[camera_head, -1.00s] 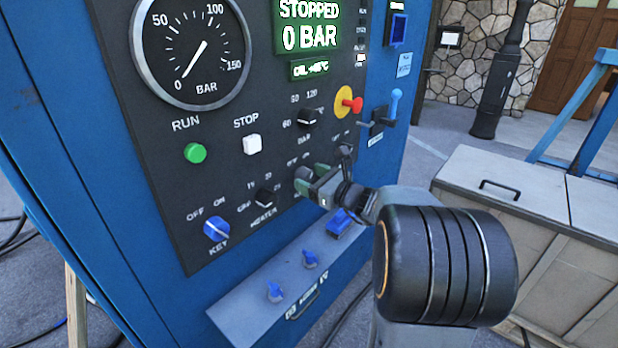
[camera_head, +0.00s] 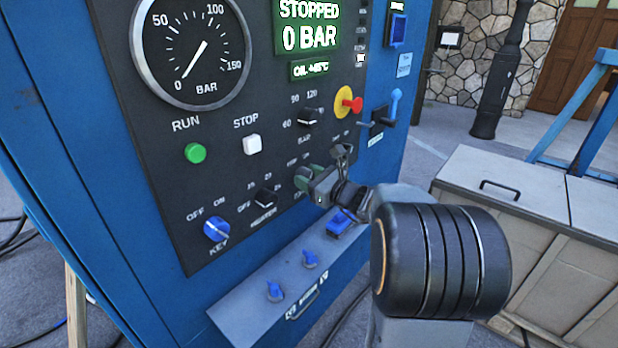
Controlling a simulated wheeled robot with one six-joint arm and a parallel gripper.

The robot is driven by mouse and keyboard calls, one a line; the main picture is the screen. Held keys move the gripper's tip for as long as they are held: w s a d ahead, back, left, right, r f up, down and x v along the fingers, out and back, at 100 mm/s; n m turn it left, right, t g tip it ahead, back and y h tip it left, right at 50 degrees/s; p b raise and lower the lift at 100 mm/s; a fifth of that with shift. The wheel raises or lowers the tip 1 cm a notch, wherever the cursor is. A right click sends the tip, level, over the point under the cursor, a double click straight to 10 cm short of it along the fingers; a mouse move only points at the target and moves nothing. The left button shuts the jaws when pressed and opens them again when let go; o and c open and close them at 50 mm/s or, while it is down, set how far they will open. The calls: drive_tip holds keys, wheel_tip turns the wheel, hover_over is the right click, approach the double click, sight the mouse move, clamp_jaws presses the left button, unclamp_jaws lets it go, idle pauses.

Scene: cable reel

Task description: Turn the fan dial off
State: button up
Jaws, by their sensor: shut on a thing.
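My gripper (camera_head: 306,181) is at the lower right of the dark control panel (camera_head: 190,130). Its jaws are shut at the panel face, around a dial that they mostly cover. This appears to be the fan dial, but its knob, pointer and name are hidden, so its setting cannot be read. Small white setting marks show just above and beside the jaws. My wrist reaches in from the right.
The heater dial (camera_head: 265,197) and blue key switch (camera_head: 216,229) are left of my gripper. Above are the BAR dial (camera_head: 308,117) and red emergency knob (camera_head: 354,105). A grey shelf (camera_head: 245,312) with blue levers juts out below. A pale chest (camera_head: 520,200) stands right.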

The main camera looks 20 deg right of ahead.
drive_tip(key=shift+f+b, duration=0.1)
drive_tip(key=shift+b, duration=0.3)
drive_tip(key=n+b, duration=0.2)
drive_tip(key=b, duration=0.1)
drive_tip(key=shift+f, duration=0.25)
drive_tip(key=n+b, duration=0.3)
drive_tip(key=b, duration=0.2)
drive_tip(key=shift+f+n+b, duration=0.1)
drive_tip(key=shift+n+b, duration=0.2)
drive_tip(key=shift+b, duration=0.05)
drive_tip(key=n+b, duration=0.3)
drive_tip(key=b, duration=0.2)
drive_tip(key=shift+a, duration=0.1)
drive_tip(key=n+b, duration=0.3)
drive_tip(key=shift+r, duration=0.25)
drive_tip(key=shift+n+b, duration=0.3)
drive_tip(key=shift+b, duration=0.15)
drive_tip(key=shift+r, duration=0.1)
drive_tip(key=o, duration=0.9)
